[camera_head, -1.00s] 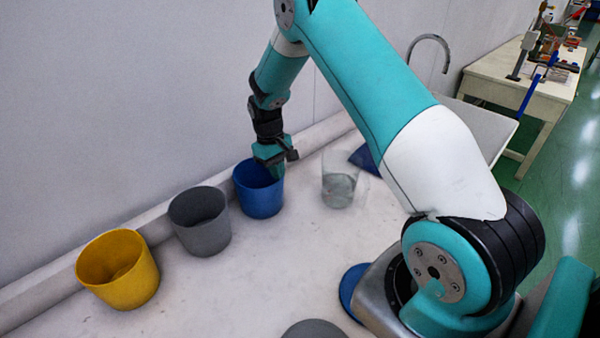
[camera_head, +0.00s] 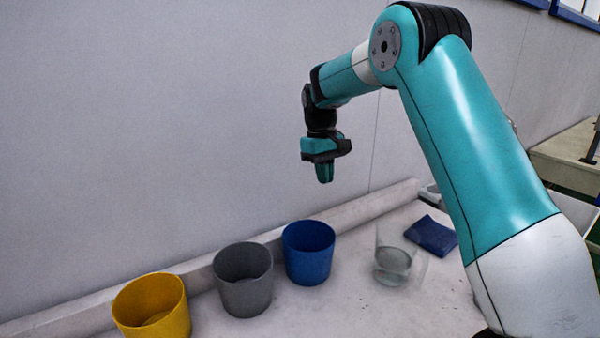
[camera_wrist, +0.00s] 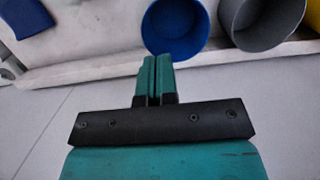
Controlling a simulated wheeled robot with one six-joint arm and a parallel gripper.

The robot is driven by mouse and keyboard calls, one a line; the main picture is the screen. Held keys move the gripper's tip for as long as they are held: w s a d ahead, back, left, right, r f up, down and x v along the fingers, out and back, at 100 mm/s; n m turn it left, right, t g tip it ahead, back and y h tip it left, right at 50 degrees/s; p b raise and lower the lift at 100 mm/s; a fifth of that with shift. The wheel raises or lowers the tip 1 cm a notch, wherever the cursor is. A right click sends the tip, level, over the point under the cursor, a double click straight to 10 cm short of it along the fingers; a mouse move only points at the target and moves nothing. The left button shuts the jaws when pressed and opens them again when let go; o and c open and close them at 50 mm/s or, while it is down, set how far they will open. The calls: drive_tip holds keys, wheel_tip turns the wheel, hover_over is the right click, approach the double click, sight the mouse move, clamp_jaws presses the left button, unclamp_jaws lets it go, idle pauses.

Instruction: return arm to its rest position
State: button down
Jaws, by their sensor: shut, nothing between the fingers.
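My gripper (camera_head: 325,172) hangs in the air, pointing down, well above the blue cup in the head view. It is shut and holds nothing; in the wrist view its two green fingers (camera_wrist: 155,72) lie side by side. The blue cup (camera_head: 309,262) stands upright on the white table, and in the wrist view it shows just beyond the fingertips (camera_wrist: 172,42).
A grey cup (camera_head: 243,290) and a yellow cup (camera_head: 155,318) stand left of the blue cup. A clear glass (camera_head: 392,268) and a dark blue cloth-like piece (camera_head: 432,236) lie to the right. A raised ledge and wall run behind.

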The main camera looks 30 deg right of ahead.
drive_tip(key=s+a+r+n+t+y, duration=0.1)
drive_tip(key=s+a+r+n, duration=0.15)
drive_tip(key=s+a, duration=0.45)
drive_tip(key=s+a+r+n+t, duration=0.1)
drive_tip(key=s+a+r, duration=0.2)
drive_tip(key=s+a, duration=0.45)
drive_tip(key=s+a+n+y, duration=0.1)
drive_tip(key=s+a, duration=0.1)
drive_tip(key=s, duration=0.4)
drive_tip(key=s+a+y, duration=0.1)
drive_tip(key=s+a, duration=0.2)
drive_tip(key=s, duration=0.3)
drive_tip(key=s+a+f+n+y, duration=0.1)
drive_tip(key=s+a, duration=0.2)
drive_tip(key=s, duration=0.3)
drive_tip(key=shift+s+a+n, duration=0.15)
drive_tip(key=shift+a+n, duration=0.05)
drive_tip(key=shift+n, duration=0.15)
